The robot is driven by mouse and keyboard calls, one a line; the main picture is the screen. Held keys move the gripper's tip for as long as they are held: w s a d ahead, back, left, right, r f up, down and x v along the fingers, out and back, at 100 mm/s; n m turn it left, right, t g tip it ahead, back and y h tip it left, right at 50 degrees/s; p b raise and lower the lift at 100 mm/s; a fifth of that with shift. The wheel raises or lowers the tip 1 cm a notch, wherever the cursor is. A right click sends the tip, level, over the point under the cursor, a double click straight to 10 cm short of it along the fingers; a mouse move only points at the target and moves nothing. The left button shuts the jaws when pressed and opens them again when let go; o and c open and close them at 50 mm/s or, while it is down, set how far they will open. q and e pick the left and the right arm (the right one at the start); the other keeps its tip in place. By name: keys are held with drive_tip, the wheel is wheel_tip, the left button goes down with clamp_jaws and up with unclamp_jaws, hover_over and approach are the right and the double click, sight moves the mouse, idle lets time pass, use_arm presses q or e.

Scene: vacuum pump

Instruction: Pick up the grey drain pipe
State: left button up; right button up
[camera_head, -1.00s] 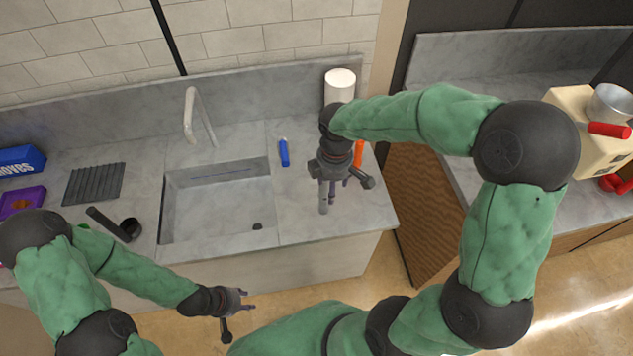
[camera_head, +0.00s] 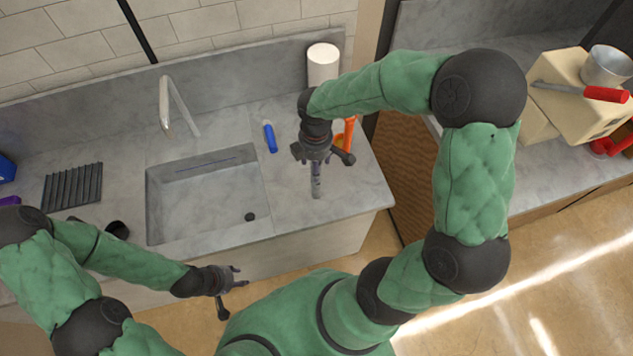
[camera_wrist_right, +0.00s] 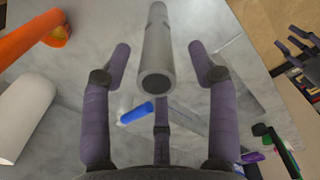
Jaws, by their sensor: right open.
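The grey drain pipe (camera_wrist_right: 155,45) shows in the right wrist view as a straight tube with its open end facing the camera. In the head view, part of the pipe (camera_head: 316,190) shows just below my right gripper (camera_head: 319,163), over the counter right of the sink; the gripper hides the rest. My right gripper (camera_wrist_right: 158,62) is open, with two purple-grey fingers on either side of the pipe and a third below it. They appear apart from the pipe. My left gripper (camera_head: 236,282) is open and empty in front of the counter.
A blue item (camera_head: 270,137) lies behind the pipe. A white roll (camera_head: 323,65) and an orange object (camera_head: 347,130) stand behind my right gripper. The sink (camera_head: 160,225) with its faucet (camera_head: 168,105) is to the left. A dark rack (camera_head: 73,187) lies further left.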

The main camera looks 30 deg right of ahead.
drive_tip(key=b, duration=0.1)
hover_over(316, 187)
drive_tip(key=w+d, duration=0.1)
wheel_tip(316, 187, down, 5)
drive_tip(key=shift+w+r, duration=0.15)
drive_tip(key=shift+r, duration=0.05)
clamp_jaws()
drive_tip(key=shift+r, duration=0.15)
